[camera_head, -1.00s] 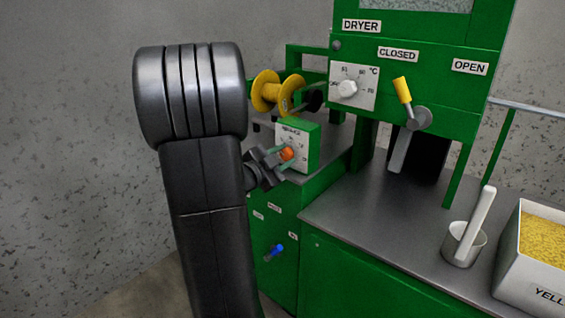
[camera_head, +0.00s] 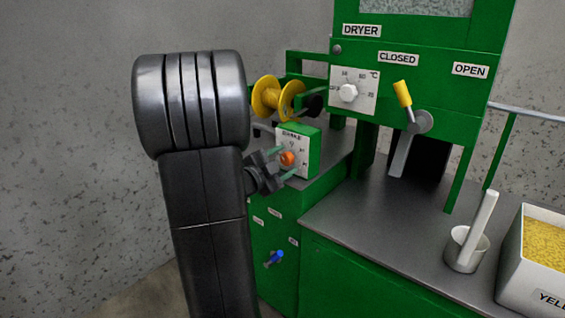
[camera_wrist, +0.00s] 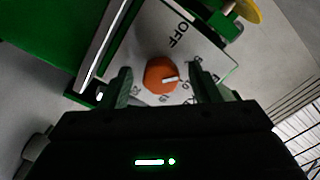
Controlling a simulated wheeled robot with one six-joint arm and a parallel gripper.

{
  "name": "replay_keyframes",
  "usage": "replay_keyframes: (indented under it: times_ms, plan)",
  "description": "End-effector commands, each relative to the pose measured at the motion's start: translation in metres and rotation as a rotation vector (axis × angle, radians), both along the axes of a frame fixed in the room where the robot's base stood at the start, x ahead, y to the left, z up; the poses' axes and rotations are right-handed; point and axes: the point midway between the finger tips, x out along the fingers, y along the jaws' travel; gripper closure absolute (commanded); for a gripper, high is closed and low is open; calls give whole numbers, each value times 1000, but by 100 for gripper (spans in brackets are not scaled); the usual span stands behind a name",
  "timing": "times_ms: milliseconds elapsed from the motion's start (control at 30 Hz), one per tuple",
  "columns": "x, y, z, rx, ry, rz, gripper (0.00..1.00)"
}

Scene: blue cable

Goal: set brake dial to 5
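The brake dial is an orange knob (camera_head: 288,158) on the white face of a small green box (camera_head: 313,150). In the wrist view the knob (camera_wrist: 160,75) sits between my two fingertips, with a gap on each side. Its white pointer mark faces right in that view. "OFF" is legible on the dial plate (camera_wrist: 200,63); the numbers near the knob are too small or partly hidden to read. My gripper (camera_head: 281,163) is open and empty in front of the dial; it also shows in the wrist view (camera_wrist: 163,86).
A yellow spool (camera_head: 267,97) stands behind the brake box. To the right are the dryer's white dial (camera_head: 348,93) and a yellow-handled lever (camera_head: 402,93). A blue valve handle (camera_head: 275,257) is below. A cup (camera_head: 465,252) and a bin of yellow pellets (camera_head: 510,270) stand far right.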

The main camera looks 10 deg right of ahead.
Motion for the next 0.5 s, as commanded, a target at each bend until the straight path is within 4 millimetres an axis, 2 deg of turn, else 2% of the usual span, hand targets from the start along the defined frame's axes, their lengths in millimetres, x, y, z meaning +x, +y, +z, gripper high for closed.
replay_keyframes:
  times_ms: [267, 500]
  plan:
    - [-2, 3, 1, -1, 0, 1, 44]
    - [-24, 33, 3, -1, 0, 6, 44]
